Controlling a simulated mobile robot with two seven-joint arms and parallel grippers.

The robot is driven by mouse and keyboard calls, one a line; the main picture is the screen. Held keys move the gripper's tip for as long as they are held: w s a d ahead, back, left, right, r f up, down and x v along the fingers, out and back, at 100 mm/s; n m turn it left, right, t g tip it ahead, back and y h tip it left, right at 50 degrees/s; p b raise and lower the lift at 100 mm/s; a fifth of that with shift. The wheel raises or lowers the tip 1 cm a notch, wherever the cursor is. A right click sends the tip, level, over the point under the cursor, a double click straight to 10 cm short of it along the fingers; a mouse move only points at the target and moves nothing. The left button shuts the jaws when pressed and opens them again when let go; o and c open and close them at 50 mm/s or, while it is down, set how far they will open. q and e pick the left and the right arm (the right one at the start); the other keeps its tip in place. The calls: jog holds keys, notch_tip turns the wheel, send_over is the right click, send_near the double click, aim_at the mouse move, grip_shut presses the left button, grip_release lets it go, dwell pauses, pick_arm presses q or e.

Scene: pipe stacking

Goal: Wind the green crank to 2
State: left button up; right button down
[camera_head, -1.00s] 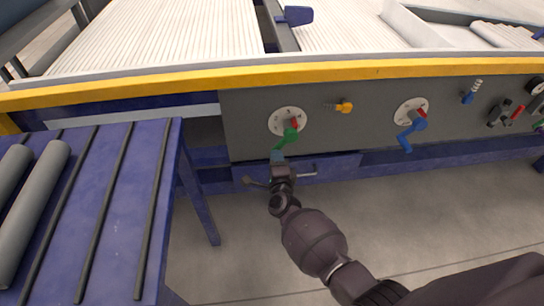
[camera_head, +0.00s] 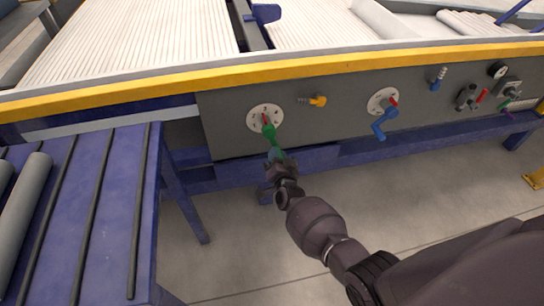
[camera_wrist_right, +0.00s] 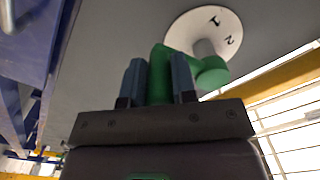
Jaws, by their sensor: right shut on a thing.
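The green crank (camera_head: 269,132) sits on a white numbered dial (camera_head: 264,117) on the grey panel, its arm pointing down toward my right gripper. My right gripper (camera_head: 277,157) is shut on the crank's handle at its lower end. In the right wrist view the green handle (camera_wrist_right: 160,78) stands between the two blue-grey fingers of the gripper (camera_wrist_right: 158,82). The white dial (camera_wrist_right: 203,33) shows the figures 1 and 2 there; the pointer cannot be read. My left gripper is not in view.
A blue crank (camera_head: 385,123) with its own dial, a yellow handle (camera_head: 317,101) and several other controls stand to the right on the grey panel (camera_head: 350,108). A blue rack (camera_head: 75,215) with grey pipes (camera_head: 22,215) stands at the left. The floor below the panel is clear.

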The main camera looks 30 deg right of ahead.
jog(key=shift+s+d+r+n, duration=0.2)
jog(key=shift+d+r+n, duration=0.1)
jog(key=shift+d+n, duration=0.5)
pick_arm(q)
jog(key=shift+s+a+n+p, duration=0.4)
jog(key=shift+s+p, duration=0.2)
jog(key=shift+p, duration=0.75)
pick_arm(e)
jog(key=shift+s+d+r+n, duration=0.15)
jog(key=shift+d+r+n, duration=0.35)
jog(key=shift+n, duration=0.65)
jog(key=shift+s+d+r+n, duration=0.15)
jog(key=shift+d+r+n, duration=0.25)
jog(key=shift+n, duration=0.8)
jog(key=shift+s+d+r+n, duration=0.15)
jog(key=shift+d+r+n, duration=0.35)
jog(key=shift+n, duration=0.65)
jog(key=shift+d, duration=0.1)
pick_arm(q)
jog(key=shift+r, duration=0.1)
pick_arm(e)
jog(key=c, duration=0.9)
grip_release()
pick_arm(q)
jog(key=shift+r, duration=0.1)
pick_arm(e)
jog(key=shift+s, duration=0.1)
